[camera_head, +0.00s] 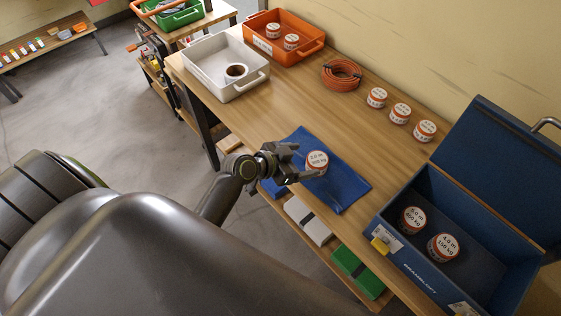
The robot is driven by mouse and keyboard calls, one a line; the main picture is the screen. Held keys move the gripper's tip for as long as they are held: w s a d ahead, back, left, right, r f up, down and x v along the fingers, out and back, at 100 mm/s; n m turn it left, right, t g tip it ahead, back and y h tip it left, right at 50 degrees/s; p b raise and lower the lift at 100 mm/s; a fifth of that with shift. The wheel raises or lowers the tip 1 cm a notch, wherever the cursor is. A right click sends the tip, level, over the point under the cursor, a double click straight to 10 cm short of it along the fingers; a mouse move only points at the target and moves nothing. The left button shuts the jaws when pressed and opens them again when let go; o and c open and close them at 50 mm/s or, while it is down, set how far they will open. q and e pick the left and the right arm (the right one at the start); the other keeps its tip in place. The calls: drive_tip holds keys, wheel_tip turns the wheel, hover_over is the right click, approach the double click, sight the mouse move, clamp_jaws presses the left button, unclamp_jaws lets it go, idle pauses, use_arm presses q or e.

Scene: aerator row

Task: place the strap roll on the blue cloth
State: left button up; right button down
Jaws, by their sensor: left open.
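A strap roll (317,162), orange with a white printed label on top, sits label-up on the blue cloth (343,187) on the wooden bench. My left gripper (307,162) is open at the roll's left side, with its fingers pointing toward the roll, one to the far side and one to the near side. The roll's left edge is close to the jaws; I cannot tell whether they touch. The gripper hides part of the cloth's left side. My right gripper is not in view.
Three similar rolls (400,113) stand near the wall. An orange hose coil (341,75), a white bin (212,54) and an orange bin (310,34) with two rolls are at the back. An open blue toolbox (394,262) with two rolls is at right.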

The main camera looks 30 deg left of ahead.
use_arm(q)
drive_tip(key=b+v, duration=0.1)
drive_tip(key=v, duration=0.6)
drive_tip(key=shift+s, duration=0.25)
drive_tip(key=shift+a+r, duration=0.1)
drive_tip(key=s+a+f+n+g+y, duration=0.1)
drive_tip(key=s+a+f+n+y, duration=0.15)
drive_tip(key=f, duration=0.65)
drive_tip(key=s+a+f+n+g+y, duration=0.1)
drive_tip(key=s+a+f, duration=0.15)
drive_tip(key=f, duration=0.65)
drive_tip(key=s+a+f+n+g+y, duration=0.2)
drive_tip(key=a+f, duration=0.2)
drive_tip(key=f, duration=0.5)
drive_tip(key=s+f+g, duration=0.1)
drive_tip(key=s+f, duration=0.4)
drive_tip(key=s, duration=0.4)
drive_tip(key=s+f+n+g+y, duration=0.1)
drive_tip(key=s+f+g, duration=0.1)
drive_tip(key=s+f, duration=0.4)
drive_tip(key=s+f+g, duration=0.2)
drive_tip(key=s+f, duration=0.4)
drive_tip(key=s, duration=0.7)
drive_tip(key=shift+s+d+y, duration=0.15)
drive_tip(key=shift+s+y, duration=0.05)
drive_tip(key=shift+y, duration=0.15)
drive_tip(key=shift+f, duration=0.15)
